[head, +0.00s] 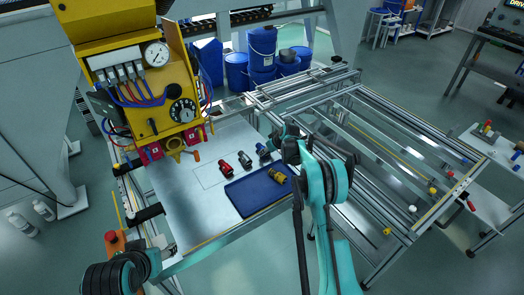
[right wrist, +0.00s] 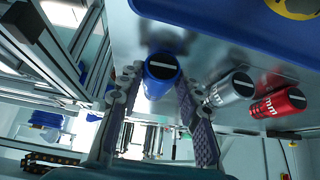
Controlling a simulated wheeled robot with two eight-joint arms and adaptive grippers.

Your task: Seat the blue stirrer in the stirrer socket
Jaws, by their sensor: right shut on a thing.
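The blue stirrer (head: 263,150) is a short cylinder on the metal plate, at the far end of a row of similar pieces. In the right wrist view the blue stirrer (right wrist: 161,74) shows its round slotted end between my fingers. My right gripper (right wrist: 157,84) is shut on it; in the head view this gripper (head: 275,145) is partly hidden by its own arm. The yellow panel fixture (head: 138,85) stands at the left, with a yellow fitting (head: 175,145) low on its front. I cannot tell which part is the stirrer socket.
A grey cylinder (head: 244,159) and a red cylinder (head: 226,169) lie beside the blue one. The metal plate (head: 180,195) is bare toward the fixture. An aluminium frame (head: 375,145) spans the right.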

